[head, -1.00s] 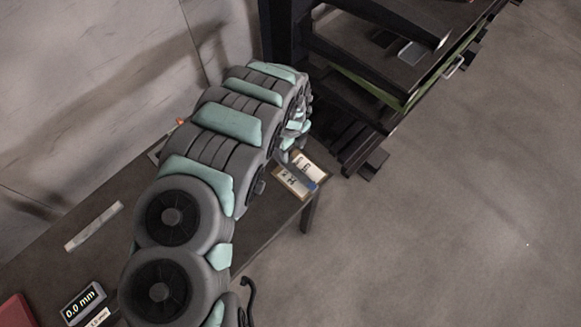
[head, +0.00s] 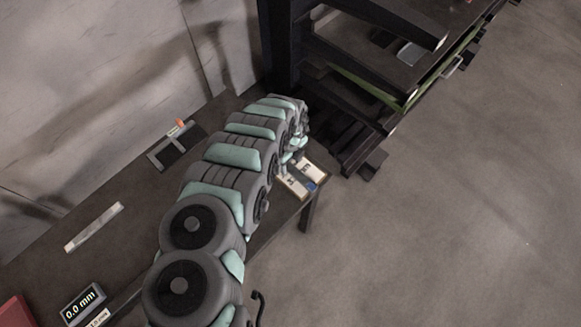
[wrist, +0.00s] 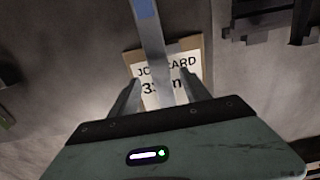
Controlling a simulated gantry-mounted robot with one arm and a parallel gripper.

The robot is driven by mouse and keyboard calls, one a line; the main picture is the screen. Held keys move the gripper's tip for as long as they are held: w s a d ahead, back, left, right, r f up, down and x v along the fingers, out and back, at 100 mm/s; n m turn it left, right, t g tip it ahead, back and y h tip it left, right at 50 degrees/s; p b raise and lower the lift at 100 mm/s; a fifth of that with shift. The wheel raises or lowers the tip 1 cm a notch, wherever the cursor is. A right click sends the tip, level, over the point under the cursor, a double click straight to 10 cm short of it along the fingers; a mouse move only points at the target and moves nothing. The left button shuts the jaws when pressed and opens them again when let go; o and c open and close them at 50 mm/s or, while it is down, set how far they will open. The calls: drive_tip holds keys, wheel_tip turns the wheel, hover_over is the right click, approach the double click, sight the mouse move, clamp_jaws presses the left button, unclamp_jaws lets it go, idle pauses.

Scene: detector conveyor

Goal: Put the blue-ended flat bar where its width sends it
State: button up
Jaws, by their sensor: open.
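The flat bar with a blue end (head: 311,186) lies over a white job card (head: 319,174) near the table's right corner. In the wrist view, the grey bar (wrist: 153,45) runs up from between my fingers, its blue part at the top edge. It partly covers the job card (wrist: 191,60), which reads "JOB CARD" and a partly hidden width beginning with 3. My gripper (wrist: 157,92) is open, with one finger on each side of the bar. In the head view, my arm partly hides my gripper (head: 291,160) and the bar's other end.
A gauge display (head: 83,303) reads 0.0 mm at the front left, beside a red object (head: 14,313). A pale strip (head: 93,227) and a dark square frame (head: 172,155) with an orange bit lie on the table. A dark rack (head: 350,110) stands just beyond the table's right end.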

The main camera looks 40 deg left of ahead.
sight(291, 168)
wheel_tip(291, 168, down, 2)
drive_tip(key=shift+w+f, duration=0.1)
drive_tip(key=shift+w, duration=0.05)
drive_tip(key=shift+f, duration=0.3)
clamp_jaws()
idle(0.5)
idle(0.9)
